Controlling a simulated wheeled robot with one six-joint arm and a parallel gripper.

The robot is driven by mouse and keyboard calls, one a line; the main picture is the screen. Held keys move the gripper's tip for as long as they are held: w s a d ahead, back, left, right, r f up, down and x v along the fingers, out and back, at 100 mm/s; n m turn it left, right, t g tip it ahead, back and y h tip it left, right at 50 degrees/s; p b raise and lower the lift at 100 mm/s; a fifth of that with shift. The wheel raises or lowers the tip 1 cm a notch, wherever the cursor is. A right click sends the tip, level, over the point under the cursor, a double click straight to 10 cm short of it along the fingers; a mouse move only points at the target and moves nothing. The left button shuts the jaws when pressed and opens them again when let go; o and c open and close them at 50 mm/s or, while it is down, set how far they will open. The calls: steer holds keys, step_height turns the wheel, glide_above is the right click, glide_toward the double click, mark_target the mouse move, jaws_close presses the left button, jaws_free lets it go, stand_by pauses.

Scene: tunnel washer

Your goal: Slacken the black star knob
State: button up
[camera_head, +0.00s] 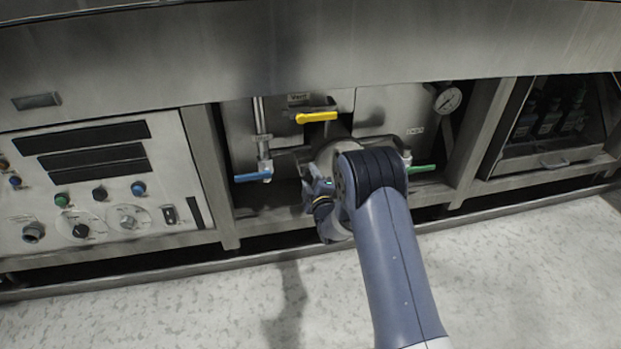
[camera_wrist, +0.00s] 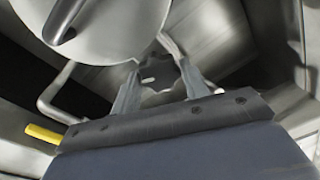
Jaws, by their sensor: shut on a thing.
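The black star knob (camera_wrist: 160,73) shows in the wrist view as a dark lobed shape beside a round metal cover (camera_wrist: 105,25). My gripper (camera_wrist: 158,84) has one finger on each side of the knob and is shut on it. The knob's far side is hidden. In the head view my arm hides the knob and most of the cover, and my wrist is up against the middle bay of the machine.
In the head view a yellow lever (camera_head: 317,117) is above my wrist, a blue lever (camera_head: 254,177) left, and a green lever (camera_head: 421,169) right. A control panel (camera_head: 100,190) stands left and a gauge (camera_head: 448,99) upper right. The floor (camera_head: 510,270) in front is clear.

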steer(key=n, duration=0.4)
steer(key=shift+f+n, duration=0.1)
steer(key=shift+n, duration=0.3)
stand_by(0.4)
steer(key=o, duration=1)
steer(key=shift+c, duration=0.2)
steer(key=p+v, duration=0.3)
steer(key=v, duration=0.7)
steer(key=shift+s, duration=0.4)
steer(key=shift+d, duration=0.15)
